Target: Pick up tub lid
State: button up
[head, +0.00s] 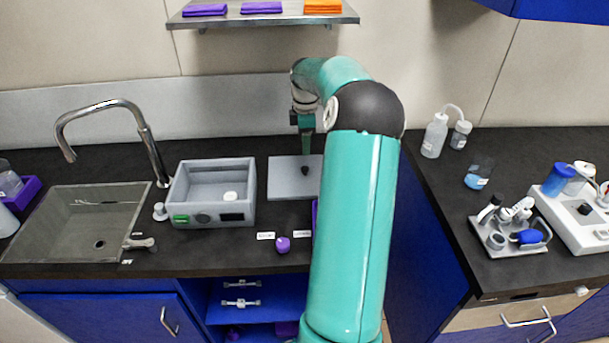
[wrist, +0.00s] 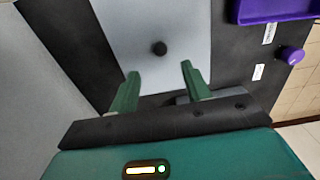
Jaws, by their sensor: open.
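The tub lid (head: 288,182) is a flat grey plate with a small black knob (head: 305,170). It lies on the dark counter, just right of the grey tub. In the wrist view the lid (wrist: 185,25) shows as a pale panel with its knob (wrist: 159,48) near the middle. My gripper (wrist: 160,82) is open and empty, its two green fingers apart, with the knob beyond and between the fingertips in the picture. In the head view my gripper (head: 306,150) is above the lid's far part, partly hidden by my arm. The lid's right side is hidden there.
The open grey tub (head: 245,190) holds a small white disc. A sink (head: 85,225) with a tall faucet (head: 150,150) is at left. A purple tray (wrist: 275,10) and purple knob (wrist: 291,54) lie near the lid. A shelf (head: 262,18) hangs above.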

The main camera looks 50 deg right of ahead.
aim_at(305, 167)
notch_tip(305, 167, down, 9)
jog(key=shift+w+f, duration=0.1)
jog(key=shift+f, duration=0.1)
grip_shut()
dwell(0.4)
